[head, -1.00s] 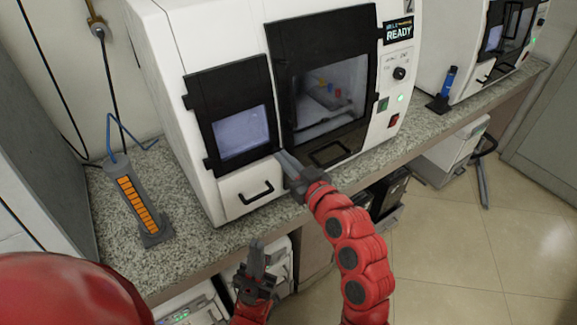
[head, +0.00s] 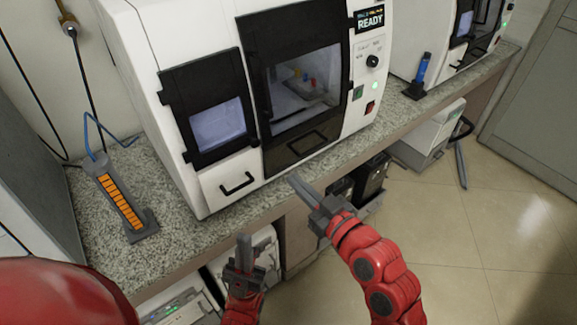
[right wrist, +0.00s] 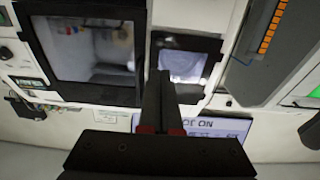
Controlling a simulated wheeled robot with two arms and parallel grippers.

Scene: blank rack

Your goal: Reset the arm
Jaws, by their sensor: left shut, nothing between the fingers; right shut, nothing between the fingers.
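My right gripper (head: 305,190) is shut and empty. It is in front of the counter's front edge, below the large door of the white machine, and touches nothing that I can see. In the right wrist view its fingers (right wrist: 160,100) are together, with the machine's dark-framed windows beyond them. My left gripper (head: 244,252) is shut and empty, low at the bottom of the head view, below the counter edge and pointing up.
The white machine (head: 215,185) stands on the speckled counter (head: 180,237), its doors shut and its display reading READY. An orange-striped grey device (head: 122,205) stands at left. Equipment (head: 425,140) sits under the counter. Tiled floor (head: 480,250) is open at right.

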